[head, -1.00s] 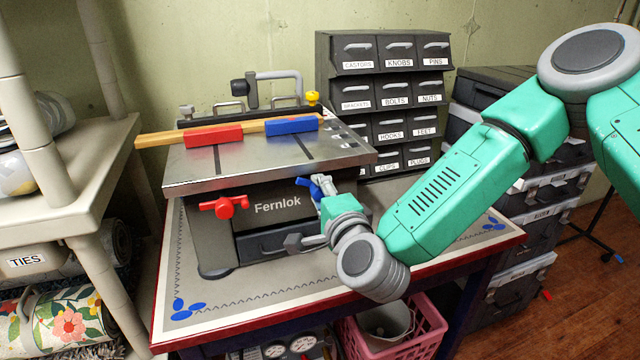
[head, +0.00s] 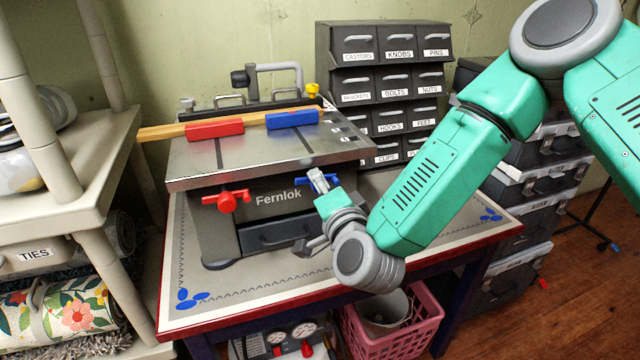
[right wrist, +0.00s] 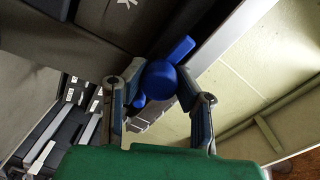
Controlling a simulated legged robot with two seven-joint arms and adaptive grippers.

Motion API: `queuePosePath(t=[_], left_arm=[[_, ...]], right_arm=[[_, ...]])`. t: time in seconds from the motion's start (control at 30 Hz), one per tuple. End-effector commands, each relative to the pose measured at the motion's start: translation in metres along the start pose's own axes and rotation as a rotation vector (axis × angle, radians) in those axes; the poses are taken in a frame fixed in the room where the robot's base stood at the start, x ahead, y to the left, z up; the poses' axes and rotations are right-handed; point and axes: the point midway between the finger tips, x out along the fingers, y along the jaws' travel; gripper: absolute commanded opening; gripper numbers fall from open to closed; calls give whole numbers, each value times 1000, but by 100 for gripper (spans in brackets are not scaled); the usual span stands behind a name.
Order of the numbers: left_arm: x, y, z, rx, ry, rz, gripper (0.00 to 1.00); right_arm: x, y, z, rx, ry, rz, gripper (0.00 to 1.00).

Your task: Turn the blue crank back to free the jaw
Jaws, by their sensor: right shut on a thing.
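The grey Fernlok bench (head: 270,158) stands on the table with a red jaw (head: 214,129) and a blue jaw (head: 292,118) on its top. A wooden strip (head: 160,132) lies along the jaws. The red crank (head: 227,199) is on the left of the front. My right gripper (head: 321,184) is at the right of the front, shut on the blue crank (head: 332,180), which is mostly hidden in the head view. In the right wrist view the blue crank (right wrist: 160,80) sits between the fingers of the right gripper (right wrist: 160,98). My left gripper is not in view.
Labelled drawers (head: 392,88) stand behind on the right, stacked black cases (head: 535,190) beside the table. A beige shelf (head: 75,160) is on the left. A pink basket (head: 392,335) is below the table edge (head: 300,290).

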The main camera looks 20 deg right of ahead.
Motion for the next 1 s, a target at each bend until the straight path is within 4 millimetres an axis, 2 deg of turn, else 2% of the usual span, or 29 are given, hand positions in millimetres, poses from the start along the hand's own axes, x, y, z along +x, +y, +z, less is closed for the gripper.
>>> queuePosePath(t=[0.03, 0.2, 0.23, 0.27, 0.3, 0.67, 0.77, 1.0], left_arm=[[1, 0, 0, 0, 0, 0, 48], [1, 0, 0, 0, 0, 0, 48], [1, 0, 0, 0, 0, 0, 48], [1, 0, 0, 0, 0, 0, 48], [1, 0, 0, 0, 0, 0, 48], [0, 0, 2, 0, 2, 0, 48], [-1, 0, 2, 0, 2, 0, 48], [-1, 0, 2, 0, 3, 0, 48]], right_arm=[[-3, 7, 4, -4, -13, 17, 0], [-3, 8, 4, -3, -14, 18, 0], [-3, 8, 4, -3, -14, 18, 35], [-3, 8, 4, -3, -14, 18, 46], [-3, 7, 4, -2, -14, 17, 48], [-7, 3, 2, 0, -8, 7, 48], [-20, 3, 2, 0, -9, 8, 48], [-71, 4, 3, -1, -11, 11, 48]])
